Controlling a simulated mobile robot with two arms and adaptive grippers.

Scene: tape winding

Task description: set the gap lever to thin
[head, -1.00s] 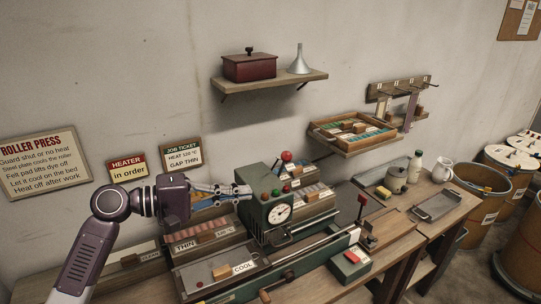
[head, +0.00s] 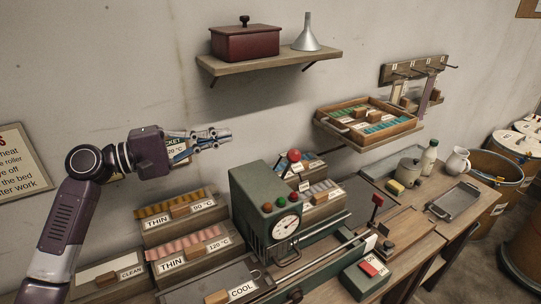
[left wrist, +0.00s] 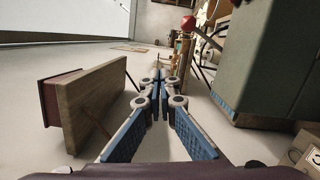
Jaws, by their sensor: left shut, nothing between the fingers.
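The green roller press (head: 268,200) stands on the bench with a round dial on its front. A lever with a red ball knob (head: 294,155) rises behind the press body; the knob also shows in the left wrist view (left wrist: 188,22), right of and beyond my fingertips. I cannot read its setting. My left gripper (head: 228,134) is shut and empty, above and left of the press, apart from both levers. Its fingertips (left wrist: 158,76) meet in the left wrist view. My right gripper is out of view.
A wall shelf (head: 270,65) with a red box and a funnel hangs above my left gripper. Trays labelled THIN (head: 185,250) sit left of the press. A job ticket (head: 176,152) is partly hidden behind my gripper.

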